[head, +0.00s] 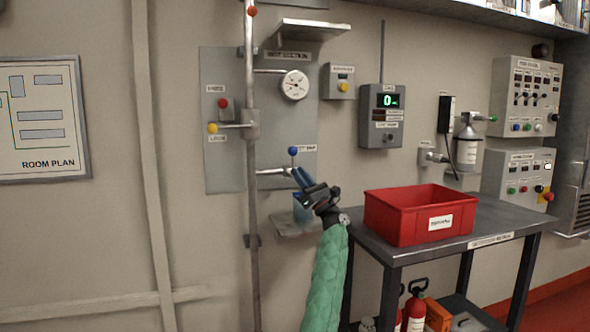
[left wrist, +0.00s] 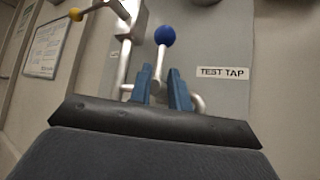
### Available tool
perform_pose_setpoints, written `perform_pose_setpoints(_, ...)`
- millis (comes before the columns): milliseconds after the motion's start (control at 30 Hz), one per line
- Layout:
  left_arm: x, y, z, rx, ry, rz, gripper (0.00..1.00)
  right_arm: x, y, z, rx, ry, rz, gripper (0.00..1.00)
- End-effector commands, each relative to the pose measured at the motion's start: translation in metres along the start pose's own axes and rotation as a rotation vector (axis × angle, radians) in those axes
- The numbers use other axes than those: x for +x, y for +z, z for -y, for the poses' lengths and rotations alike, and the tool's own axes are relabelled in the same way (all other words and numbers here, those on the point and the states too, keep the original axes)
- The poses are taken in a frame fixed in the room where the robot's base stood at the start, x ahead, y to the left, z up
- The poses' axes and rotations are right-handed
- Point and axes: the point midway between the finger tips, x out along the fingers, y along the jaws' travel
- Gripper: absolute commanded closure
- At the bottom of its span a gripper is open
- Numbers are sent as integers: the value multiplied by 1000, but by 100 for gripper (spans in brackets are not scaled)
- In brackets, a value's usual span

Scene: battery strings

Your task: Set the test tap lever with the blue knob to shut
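The test tap's blue knob (head: 293,150) sits on top of a short metal lever at the lower part of the grey wall panel. In the left wrist view the blue knob (left wrist: 165,35) is at the top of the lever (left wrist: 160,63), which stands nearly upright. A "TEST TAP" label (left wrist: 223,72) is to its right. My left gripper (head: 298,174) is just below the knob in the head view. In the left wrist view its blue fingers (left wrist: 161,84) are apart, one on each side of the lever's lower part. Contact cannot be told. My right gripper is not in view.
A vertical pipe (head: 251,200) runs left of the tap, with a yellow-knobbed lever (head: 213,128) higher up. A red crate (head: 395,215) stands on the metal table (head: 490,218) at the right.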

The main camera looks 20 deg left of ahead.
Motion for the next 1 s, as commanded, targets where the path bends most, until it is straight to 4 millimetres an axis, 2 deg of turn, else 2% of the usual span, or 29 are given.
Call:
perform_pose_setpoints(100,-20,-2,0,1,-2,-2,81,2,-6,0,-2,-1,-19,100)
perform_pose_setpoints(233,-30,-1,0,1,-1,-1,81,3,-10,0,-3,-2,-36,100)
perform_pose_setpoints(667,-33,-1,0,35,0,-1,81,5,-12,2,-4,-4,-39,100)
perform_pose_setpoints(867,-33,3,12,277,-57,28,81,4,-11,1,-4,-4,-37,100)
perform_pose_setpoints(1000,-26,25,17,531,-98,122,81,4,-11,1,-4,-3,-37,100)
